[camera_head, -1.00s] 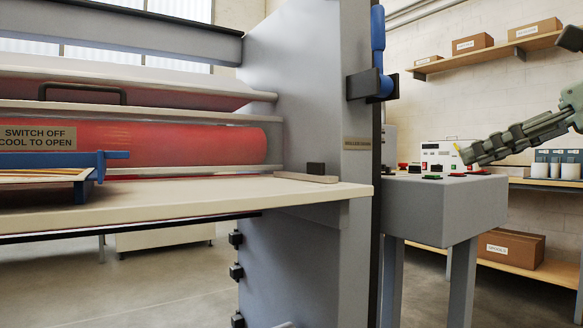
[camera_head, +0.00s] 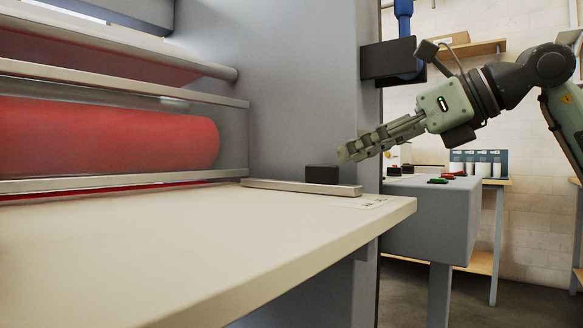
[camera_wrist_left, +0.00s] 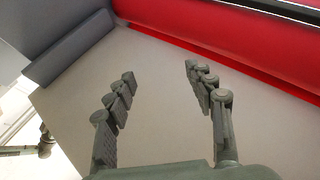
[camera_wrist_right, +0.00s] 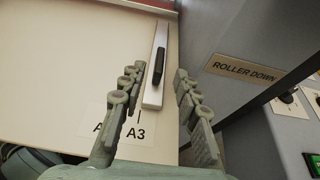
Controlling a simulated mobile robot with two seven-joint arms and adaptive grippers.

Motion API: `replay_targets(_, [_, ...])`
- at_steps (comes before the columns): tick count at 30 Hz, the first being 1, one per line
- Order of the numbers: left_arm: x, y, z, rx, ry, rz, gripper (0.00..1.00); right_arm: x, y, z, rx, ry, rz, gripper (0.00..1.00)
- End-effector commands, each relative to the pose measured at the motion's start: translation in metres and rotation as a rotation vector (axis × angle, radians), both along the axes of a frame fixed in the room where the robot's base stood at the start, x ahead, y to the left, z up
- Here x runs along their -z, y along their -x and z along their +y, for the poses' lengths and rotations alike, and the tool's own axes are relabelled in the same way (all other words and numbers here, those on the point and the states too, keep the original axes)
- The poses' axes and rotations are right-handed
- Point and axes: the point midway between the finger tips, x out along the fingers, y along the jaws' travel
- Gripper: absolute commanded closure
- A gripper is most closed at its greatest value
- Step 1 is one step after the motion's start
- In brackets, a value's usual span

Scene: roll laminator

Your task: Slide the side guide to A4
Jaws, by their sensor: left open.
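The side guide (camera_head: 285,187) is a pale flat strip on the cream table, with a black block (camera_head: 321,175) on top near its front end. In the right wrist view the side guide (camera_wrist_right: 152,97) ends beside a printed A3 mark (camera_wrist_right: 136,133); another mark starting with A is partly hidden by a finger. My right gripper (camera_head: 346,152) is open above and to the right of the black block. In the right wrist view its fingers appear on either side of the block (camera_wrist_right: 158,66); contact cannot be told. My left gripper (camera_wrist_left: 159,70) is open and empty over the table.
The cream table (camera_head: 150,250) is clear in front of the red roller (camera_head: 110,135). The grey machine side panel (camera_head: 300,90) rises just behind the guide. A ROLLER DOWN label (camera_wrist_right: 246,69) and a grey control stand (camera_head: 435,215) are to the right.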

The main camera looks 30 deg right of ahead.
Motion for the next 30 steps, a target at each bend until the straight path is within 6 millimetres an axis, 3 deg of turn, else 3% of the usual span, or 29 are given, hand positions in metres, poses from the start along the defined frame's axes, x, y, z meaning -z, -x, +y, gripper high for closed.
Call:
replay_targets(7, [0.007,-0.002,-0.003,0.006,-0.022,0.065,0.46,0.008,-0.021,0.01,-0.003,-0.002,0.003,0.68])
replay_targets(18, [0.039,-0.013,-0.001,-0.006,-0.093,0.219,0.46,0.028,-0.063,0.026,-0.002,-0.001,-0.001,0.68])
replay_targets(28, [0.043,-0.015,0.0,-0.009,-0.1,0.234,0.46,0.03,-0.067,0.028,0.0,0.0,0.0,0.68])
replay_targets(30, [0.043,-0.015,0.0,-0.009,-0.1,0.234,0.46,0.03,-0.067,0.028,0.0,0.0,0.0,0.77])
